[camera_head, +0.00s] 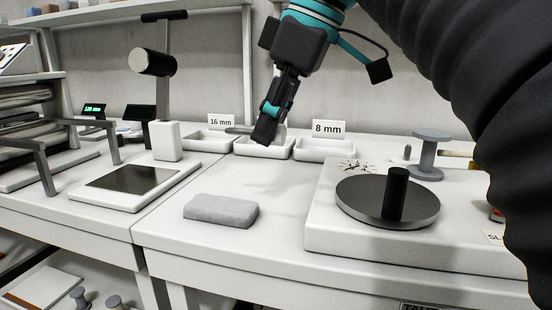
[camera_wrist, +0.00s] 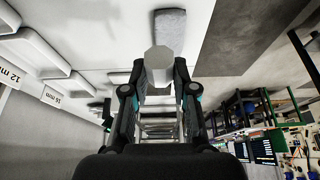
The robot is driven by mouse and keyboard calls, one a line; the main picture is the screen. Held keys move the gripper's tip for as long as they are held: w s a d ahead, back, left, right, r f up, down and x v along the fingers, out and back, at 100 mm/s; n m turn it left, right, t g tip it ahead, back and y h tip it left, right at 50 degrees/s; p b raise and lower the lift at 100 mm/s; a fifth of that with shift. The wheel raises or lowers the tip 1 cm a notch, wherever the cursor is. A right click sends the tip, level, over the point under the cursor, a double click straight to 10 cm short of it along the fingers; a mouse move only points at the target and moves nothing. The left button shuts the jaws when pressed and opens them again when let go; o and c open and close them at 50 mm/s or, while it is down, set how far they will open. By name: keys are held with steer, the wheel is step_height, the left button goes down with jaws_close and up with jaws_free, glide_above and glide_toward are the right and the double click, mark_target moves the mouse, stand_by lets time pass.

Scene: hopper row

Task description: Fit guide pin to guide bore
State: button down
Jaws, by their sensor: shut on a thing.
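My gripper (camera_head: 264,138) hangs over the trays at the back of the bench in the head view. In the wrist view its two fingers (camera_wrist: 158,95) are closed on a pale grey faceted piece, which I take for the guide pin (camera_wrist: 158,62). Its end face shows beyond the fingertips. In the head view only grey bits show beside the fingers, so its tilt is hard to tell. On the right, a white base (camera_head: 322,222) carries a dark round disc (camera_head: 356,203) with an upright black cylinder (camera_head: 397,192). I cannot make out which feature is the guide bore.
White trays labelled 16 mm (camera_head: 221,121) and 8 mm (camera_head: 327,129) stand along the back. A grey pad (camera_head: 220,211) lies in front; a scale-like stand (camera_head: 130,184) is at left. A grey spool (camera_head: 429,152) stands behind the disc. Bench around the pad is clear.

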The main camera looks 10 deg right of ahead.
glide_above(269, 182)
steer(key=d, duration=0.1)
step_height(269, 182, down, 7)
steer(key=shift+s+f+b, duration=0.1)
steer(key=shift+s+b, duration=0.05)
steer(key=shift+b, duration=0.25)
steer(key=shift+f, duration=1.75)
steer(key=shift+f+b, duration=0.15)
steer(key=shift+b, duration=0.25)
steer(key=c, duration=0.9)
jaws_free()
steer(key=shift+f+b, duration=0.15)
steer(key=shift+b, duration=0.15)
